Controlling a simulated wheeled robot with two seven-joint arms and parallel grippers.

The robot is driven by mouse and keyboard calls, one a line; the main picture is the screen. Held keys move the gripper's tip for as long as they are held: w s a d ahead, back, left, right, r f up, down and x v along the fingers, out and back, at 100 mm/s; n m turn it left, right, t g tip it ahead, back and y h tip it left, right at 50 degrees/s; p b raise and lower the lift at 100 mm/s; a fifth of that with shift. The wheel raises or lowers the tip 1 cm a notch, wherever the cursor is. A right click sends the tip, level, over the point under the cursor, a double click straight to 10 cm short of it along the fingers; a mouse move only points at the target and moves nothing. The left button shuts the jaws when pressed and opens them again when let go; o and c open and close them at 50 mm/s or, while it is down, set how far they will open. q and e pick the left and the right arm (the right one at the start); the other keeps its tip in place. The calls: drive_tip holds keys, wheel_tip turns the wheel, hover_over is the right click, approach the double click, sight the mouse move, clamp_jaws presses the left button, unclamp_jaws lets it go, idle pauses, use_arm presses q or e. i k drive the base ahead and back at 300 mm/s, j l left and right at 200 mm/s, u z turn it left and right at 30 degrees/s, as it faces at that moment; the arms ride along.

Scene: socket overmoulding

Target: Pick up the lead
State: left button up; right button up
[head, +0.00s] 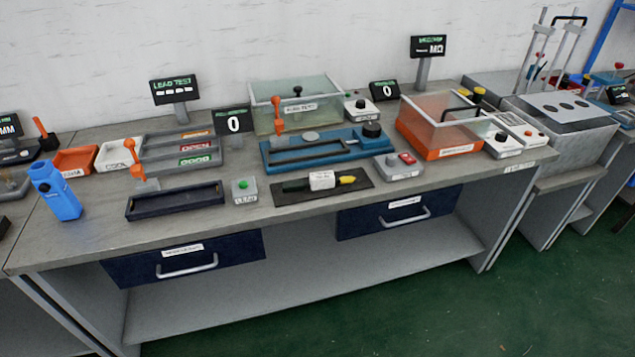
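A dark mat (360,194) lies near the front edge of the bench, right of centre. On it lies a short item that looks like the lead (321,181), with a dark left part, a white labelled middle and a yellow right end. It is too small to make out in detail. Neither of my grippers shows in the head view.
Behind the mat stands a blue fixture (350,151) with an orange handle. A green-button box (244,191) is left of the mat, a red-button box (398,167) right. Drawers are shut below.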

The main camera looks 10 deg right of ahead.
sight(323, 180)
drive_tip(key=u, duration=0.55)
drive_tip(key=l+u, duration=0.75)
drive_tip(key=k+l+u, duration=0.1)
drive_tip(key=l+u, duration=0.3)
drive_tip(key=k+l+u, duration=0.1)
drive_tip(key=l+u, duration=0.3)
drive_tip(key=j, duration=0.1)
